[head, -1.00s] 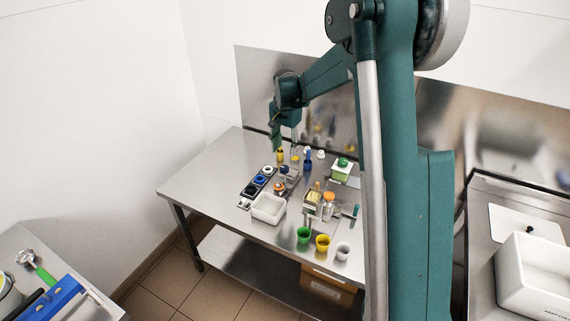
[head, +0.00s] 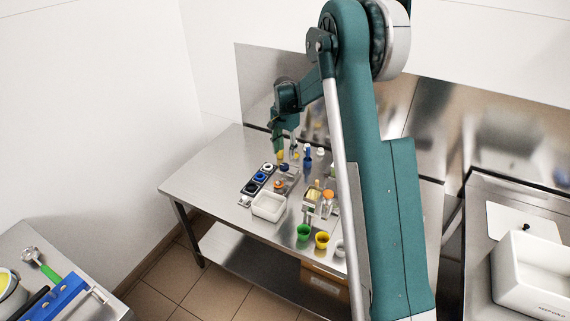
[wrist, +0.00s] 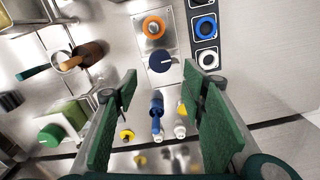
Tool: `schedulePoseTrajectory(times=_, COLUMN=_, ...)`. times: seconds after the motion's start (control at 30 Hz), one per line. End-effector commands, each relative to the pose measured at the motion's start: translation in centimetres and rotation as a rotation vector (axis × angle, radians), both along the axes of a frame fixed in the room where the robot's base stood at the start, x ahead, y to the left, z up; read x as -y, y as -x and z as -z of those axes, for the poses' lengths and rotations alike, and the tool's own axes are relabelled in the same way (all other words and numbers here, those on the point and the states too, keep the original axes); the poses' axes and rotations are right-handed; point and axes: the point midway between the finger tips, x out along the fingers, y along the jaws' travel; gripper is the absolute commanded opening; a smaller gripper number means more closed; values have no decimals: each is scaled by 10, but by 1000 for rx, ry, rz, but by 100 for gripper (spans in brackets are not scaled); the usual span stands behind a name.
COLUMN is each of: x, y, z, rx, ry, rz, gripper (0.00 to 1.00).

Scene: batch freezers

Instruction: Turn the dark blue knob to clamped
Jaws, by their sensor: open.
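The dark blue knob (wrist: 161,62) is round with a white pointer line that lies nearly level across the wrist view. It sits on a grey metal plate (wrist: 177,42), beside an orange knob (wrist: 154,27). I cannot read any position marking. My gripper (wrist: 160,74) is open, with its two green fingers apart and nothing between the tips. The knob shows just beyond the gap between the fingertips, and no contact is visible. In the head view my gripper (head: 285,146) hangs over the back of the steel table, above the plate's area; the knob is small there.
A dark panel with a blue ring (wrist: 205,25) and a white ring (wrist: 208,60) lies right of the plate. Several small bottles, one blue (wrist: 157,110), stand between the fingers in the wrist view. A white tray (head: 269,207) and coloured cups, one green (head: 303,232), stand nearer the front.

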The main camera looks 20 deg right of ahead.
Motion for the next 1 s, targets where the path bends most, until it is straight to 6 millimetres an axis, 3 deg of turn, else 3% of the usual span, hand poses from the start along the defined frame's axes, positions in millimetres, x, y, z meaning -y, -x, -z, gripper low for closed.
schedulePoseTrajectory(times=0.27, x=0, y=0, z=12, rx=0, ry=0, rz=0, gripper=41)
schedulePoseTrajectory(times=0.7, x=0, y=0, z=62, rx=0, ry=0, rz=0, gripper=41)
schedulePoseTrajectory(times=1.0, x=0, y=0, z=77, rx=0, ry=0, rz=0, gripper=41)
